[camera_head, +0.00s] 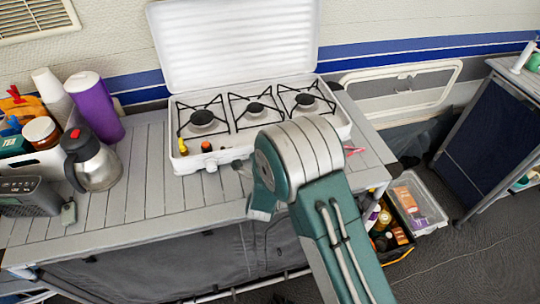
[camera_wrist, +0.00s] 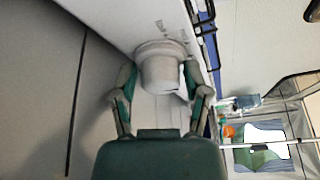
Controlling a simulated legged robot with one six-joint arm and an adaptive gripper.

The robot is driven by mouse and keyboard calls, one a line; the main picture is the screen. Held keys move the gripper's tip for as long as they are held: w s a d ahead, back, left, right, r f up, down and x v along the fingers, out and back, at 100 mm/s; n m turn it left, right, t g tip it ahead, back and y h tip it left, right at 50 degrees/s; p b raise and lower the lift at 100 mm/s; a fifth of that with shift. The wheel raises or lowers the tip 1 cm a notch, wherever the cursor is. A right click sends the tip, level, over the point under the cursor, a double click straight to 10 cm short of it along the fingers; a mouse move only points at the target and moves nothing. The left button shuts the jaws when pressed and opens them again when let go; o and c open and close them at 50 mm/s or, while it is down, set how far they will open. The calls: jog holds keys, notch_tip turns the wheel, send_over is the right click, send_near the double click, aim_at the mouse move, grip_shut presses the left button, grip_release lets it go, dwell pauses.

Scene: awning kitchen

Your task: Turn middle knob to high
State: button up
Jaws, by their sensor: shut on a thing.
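The white three-burner stove (camera_head: 197,154) stands open on the slatted counter. One white knob (camera_head: 211,166) shows at the left of its front; the rest of the front around the middle is hidden behind my arm. In the wrist view, a round pale knob (camera_wrist: 160,68) projects from the stove's front panel, with small dark markings beside it. My gripper (camera_wrist: 164,88) is shut on this knob, one finger on each side. I cannot tell the knob's setting.
The raised white lid (camera_head: 235,45) stands behind the burners. A steel jug (camera_head: 95,163), a purple cup (camera_head: 95,108) and a grey radio (camera_head: 30,195) stand on the counter's left. A crate of bottles (camera_head: 390,235) sits on the floor to the right.

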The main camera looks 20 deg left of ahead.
jog(key=shift+s+a+f, duration=0.1)
jog(key=shift+a+f, duration=0.05)
jog(key=o, duration=0.9)
jog(key=shift+a, duration=0.1)
jog(key=shift+o, duration=0.2)
